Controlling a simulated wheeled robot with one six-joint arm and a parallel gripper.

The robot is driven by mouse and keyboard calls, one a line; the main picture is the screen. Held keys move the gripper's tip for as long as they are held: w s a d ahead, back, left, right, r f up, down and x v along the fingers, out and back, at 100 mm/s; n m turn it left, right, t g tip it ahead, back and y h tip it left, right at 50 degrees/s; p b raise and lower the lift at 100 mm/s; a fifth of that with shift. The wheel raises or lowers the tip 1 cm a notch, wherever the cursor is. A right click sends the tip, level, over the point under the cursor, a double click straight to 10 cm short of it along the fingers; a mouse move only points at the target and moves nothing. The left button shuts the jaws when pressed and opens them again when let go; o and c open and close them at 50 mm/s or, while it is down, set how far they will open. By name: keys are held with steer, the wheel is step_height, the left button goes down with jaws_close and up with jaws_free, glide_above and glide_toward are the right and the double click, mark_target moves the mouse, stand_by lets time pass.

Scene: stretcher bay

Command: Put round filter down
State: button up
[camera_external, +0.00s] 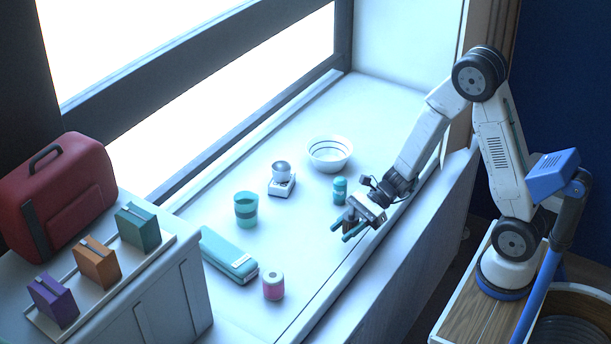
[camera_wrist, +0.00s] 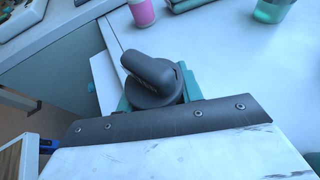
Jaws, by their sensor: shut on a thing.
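The round filter (camera_wrist: 152,82) is a dark grey disc with a thick rounded stub on top. It sits between the teal fingers of my gripper (camera_wrist: 158,92) in the wrist view, and the gripper is shut on it. In the external view my gripper (camera_external: 344,228) is over the front part of the white counter (camera_external: 310,215), near its edge. The filter is hard to make out there. I cannot tell how far it is above the counter.
A teal bottle (camera_external: 340,190) stands close behind the gripper. A striped bowl (camera_external: 330,160), small scale (camera_external: 281,188), teal cup (camera_external: 246,210), teal case (camera_external: 229,255) and pink-banded jar (camera_external: 273,286) stand around. The counter between gripper and cup is clear.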

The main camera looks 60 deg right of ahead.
glide_above(306, 236)
steer(key=shift+w+f, duration=0.15)
steer(key=shift+f, duration=2.1)
steer(key=shift+f, duration=0.2)
steer(key=o, duration=0.9)
steer(key=shift+o, duration=0.4)
steer(key=shift+r, duration=0.15)
